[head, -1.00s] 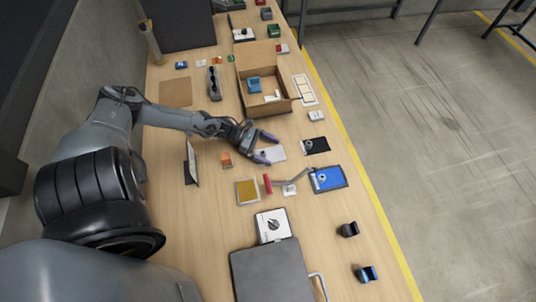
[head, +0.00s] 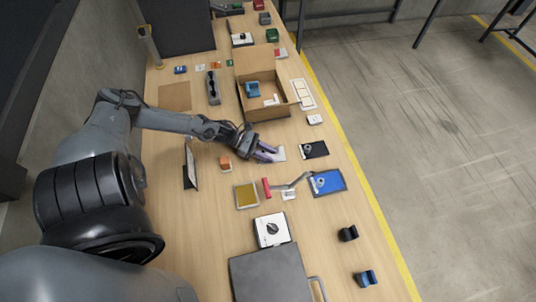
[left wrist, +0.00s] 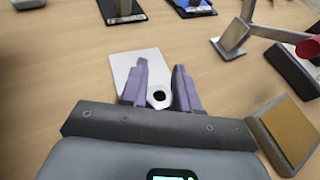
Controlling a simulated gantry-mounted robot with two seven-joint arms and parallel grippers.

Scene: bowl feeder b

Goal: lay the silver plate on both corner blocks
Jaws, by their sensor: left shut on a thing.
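The silver plate (head: 279,153) lies on the table in the middle of the head view, partly covered by my left gripper. In the left wrist view the plate (left wrist: 124,66) is pale, with a round grey knob (left wrist: 159,96) that has a dark centre. My left gripper (head: 268,153) points down over the plate. Its purple fingers (left wrist: 160,70) are shut on the knob, one on each side. Two block-like pieces, apparently the corner blocks, stand at the lower right: a black one (head: 348,233) and a blue one (head: 366,278), apart from each other. My right gripper is not in view.
A black plate (head: 318,149) and a blue plate (head: 328,184) lie right of the gripper. A red-ended lever (head: 290,186), a yellow-topped tray (head: 247,195) and a white box with a dial (head: 271,229) are nearer. An open cardboard box (head: 270,113) stands behind.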

